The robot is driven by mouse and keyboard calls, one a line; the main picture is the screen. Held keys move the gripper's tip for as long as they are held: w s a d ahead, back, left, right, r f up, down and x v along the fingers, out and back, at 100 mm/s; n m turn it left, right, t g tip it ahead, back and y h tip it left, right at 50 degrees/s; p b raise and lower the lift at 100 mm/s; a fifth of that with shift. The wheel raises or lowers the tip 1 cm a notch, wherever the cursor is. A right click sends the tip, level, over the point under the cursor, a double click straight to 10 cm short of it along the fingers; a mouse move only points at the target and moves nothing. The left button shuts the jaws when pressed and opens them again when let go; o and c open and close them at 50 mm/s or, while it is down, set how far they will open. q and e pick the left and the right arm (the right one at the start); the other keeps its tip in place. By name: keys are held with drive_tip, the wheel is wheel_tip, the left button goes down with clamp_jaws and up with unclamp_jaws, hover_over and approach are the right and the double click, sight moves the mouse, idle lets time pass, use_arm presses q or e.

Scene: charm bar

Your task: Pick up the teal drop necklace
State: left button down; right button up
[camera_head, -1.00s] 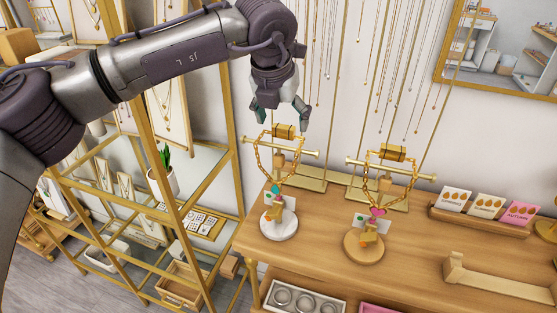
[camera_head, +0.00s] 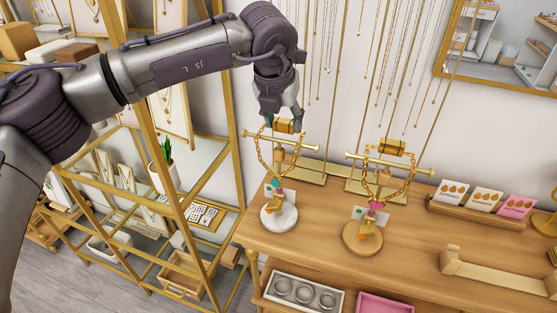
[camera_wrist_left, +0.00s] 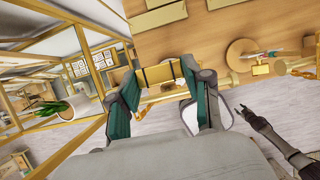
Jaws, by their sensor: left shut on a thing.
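The teal drop necklace (camera_head: 263,156) is a gold chain on the left stand, with a teal drop (camera_head: 277,184) near the bottom and a gold block (camera_head: 284,126) at its top. My left gripper (camera_head: 283,120) comes down from above and is shut on that gold block. In the left wrist view the gold block (camera_wrist_left: 160,75) sits between the two teal-padded fingers. The chain hangs beside the stand's gold crossbar (camera_head: 282,141). A similar necklace with a pink heart (camera_head: 376,205) hangs on the right stand. My right gripper is not clearly seen in the head view; a dark gripper (camera_wrist_left: 262,120) shows in the left wrist view.
The stands have a round white base (camera_head: 279,217) and a round wooden base (camera_head: 362,238) on the wooden counter (camera_head: 410,265). A card holder (camera_head: 480,217) is at the right. A gold-framed shelf (camera_head: 185,205) stands left. Fine chains hang on the wall behind.

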use_arm(q)
drive_tip(key=shift+r, duration=0.1)
drive_tip(key=shift+r, duration=0.5)
wheel_tip(320, 180, up, 17)
drive_tip(key=b, duration=0.2)
drive_tip(key=shift+b, duration=0.3)
wheel_tip(320, 180, up, 4)
drive_tip(key=p, duration=0.4)
drive_tip(key=shift+r+p, duration=0.15)
drive_tip(key=shift+p, duration=0.15)
idle(0.4)
